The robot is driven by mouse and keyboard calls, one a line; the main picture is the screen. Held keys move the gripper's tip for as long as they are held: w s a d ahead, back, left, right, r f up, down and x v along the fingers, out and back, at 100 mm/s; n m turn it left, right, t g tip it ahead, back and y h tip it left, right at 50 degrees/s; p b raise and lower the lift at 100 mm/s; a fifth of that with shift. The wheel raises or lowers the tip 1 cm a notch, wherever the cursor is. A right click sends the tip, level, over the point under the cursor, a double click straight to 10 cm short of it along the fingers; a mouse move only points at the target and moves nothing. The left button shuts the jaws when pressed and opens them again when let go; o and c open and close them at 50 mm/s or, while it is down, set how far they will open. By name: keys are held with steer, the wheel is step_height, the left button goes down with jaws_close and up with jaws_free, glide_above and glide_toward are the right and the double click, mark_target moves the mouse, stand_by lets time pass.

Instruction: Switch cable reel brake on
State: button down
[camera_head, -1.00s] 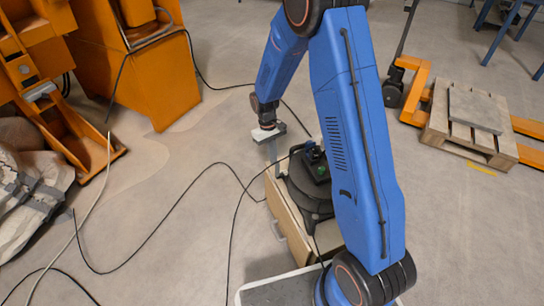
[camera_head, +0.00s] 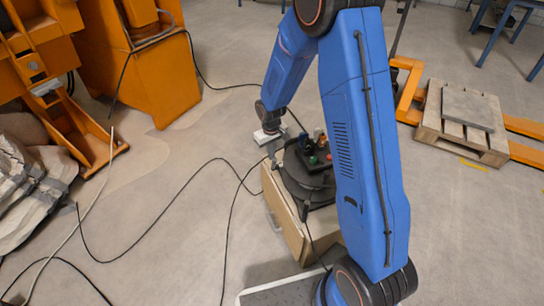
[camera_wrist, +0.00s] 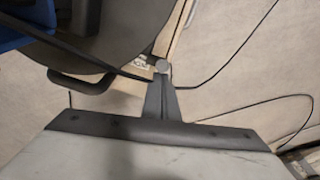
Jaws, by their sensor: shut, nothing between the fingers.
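The cable reel (camera_head: 318,203) is a dark round drum on a wooden box (camera_head: 296,237), partly hidden behind my arm in the head view. A dark block with several coloured parts (camera_head: 313,155) sits on top of it. In the wrist view the reel's dark disc (camera_wrist: 105,35) fills the upper left, with a dark curved handle-like bar (camera_wrist: 82,85) at its edge. My gripper (camera_head: 276,158) is shut and empty at the reel's left side. In the wrist view its fingers (camera_wrist: 162,88) point at a small round grey knob-like part (camera_wrist: 162,66); I cannot tell whether they touch. I cannot make out the brake for certain.
Black cables (camera_head: 150,232) lie across the floor on the left. An orange machine (camera_head: 150,75) stands at the back left. A wooden pallet with a slab (camera_head: 468,108) rests on an orange pallet truck (camera_head: 408,98) at the right.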

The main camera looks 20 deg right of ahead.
mark_target(274, 159)
steer(key=shift+s+t, duration=0.3)
steer(key=shift+s, duration=0.2)
steer(key=shift+s+d+f, duration=0.1)
steer(key=shift+s+f, duration=0.05)
steer(key=shift+s, duration=0.4)
steer(key=shift+s+d+f, duration=0.1)
steer(key=shift+s+f, duration=0.05)
steer(key=shift+s, duration=0.4)
steer(key=shift+w, duration=0.25)
steer(key=shift+w+a+f, duration=0.15)
steer(key=shift+w+f, duration=0.1)
steer(key=shift+w, duration=0.3)
